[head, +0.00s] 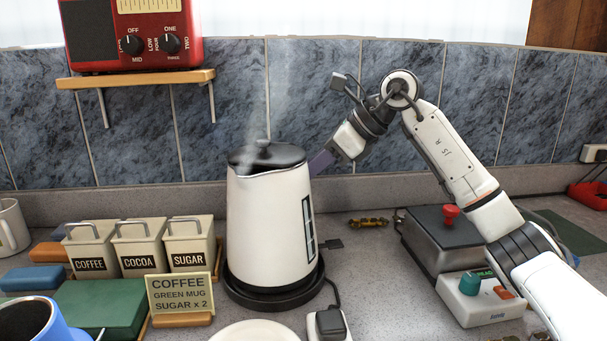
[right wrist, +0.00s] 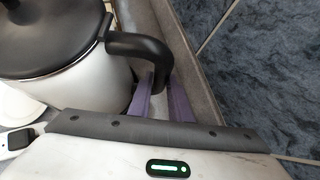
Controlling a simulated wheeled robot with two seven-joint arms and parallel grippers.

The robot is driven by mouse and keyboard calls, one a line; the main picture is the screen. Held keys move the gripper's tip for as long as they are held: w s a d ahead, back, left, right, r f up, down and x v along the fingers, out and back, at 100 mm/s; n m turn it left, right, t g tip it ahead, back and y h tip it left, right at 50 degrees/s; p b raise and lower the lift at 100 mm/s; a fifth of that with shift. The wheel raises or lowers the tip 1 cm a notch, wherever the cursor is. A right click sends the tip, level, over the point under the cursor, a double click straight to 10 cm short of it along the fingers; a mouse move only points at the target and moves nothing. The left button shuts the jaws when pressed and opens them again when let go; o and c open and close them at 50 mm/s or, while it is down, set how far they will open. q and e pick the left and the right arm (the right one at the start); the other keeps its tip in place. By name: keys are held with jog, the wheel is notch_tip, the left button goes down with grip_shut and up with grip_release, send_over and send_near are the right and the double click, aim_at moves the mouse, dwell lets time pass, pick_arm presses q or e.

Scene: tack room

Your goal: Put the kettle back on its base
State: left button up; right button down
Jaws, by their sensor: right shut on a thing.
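The white kettle (head: 268,225) with a black lid stands upright at the middle of the counter, with steam at its spout. Its round black base (head: 272,297) shows directly under it. The kettle looks centred on the base; I cannot tell whether a thin gap remains. My right gripper (head: 318,165) reaches behind the kettle from the right. In the right wrist view its purple fingers (right wrist: 163,95) are closed around the lower end of the black handle (right wrist: 142,46). In the head view the handle is mostly hidden behind the kettle. My left gripper is not in view.
Coffee, cocoa and sugar canisters (head: 141,245) and a sign (head: 180,294) stand close left of the kettle. A plate (head: 254,332) and a plug block (head: 328,325) lie in front. A grey box with a red knob (head: 441,240) stands right. The tiled wall (head: 335,90) is behind.

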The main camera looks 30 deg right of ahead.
jog(key=shift+f+b, duration=0.4)
jog(key=shift+b, duration=0.05)
dwell(0.6)
jog(key=c, duration=1.9)
grip_release()
jog(key=p+v, duration=0.4)
jog(key=v, duration=0.6)
jog(key=shift+s+d, duration=0.3)
jog(key=shift+s, duration=0.05)
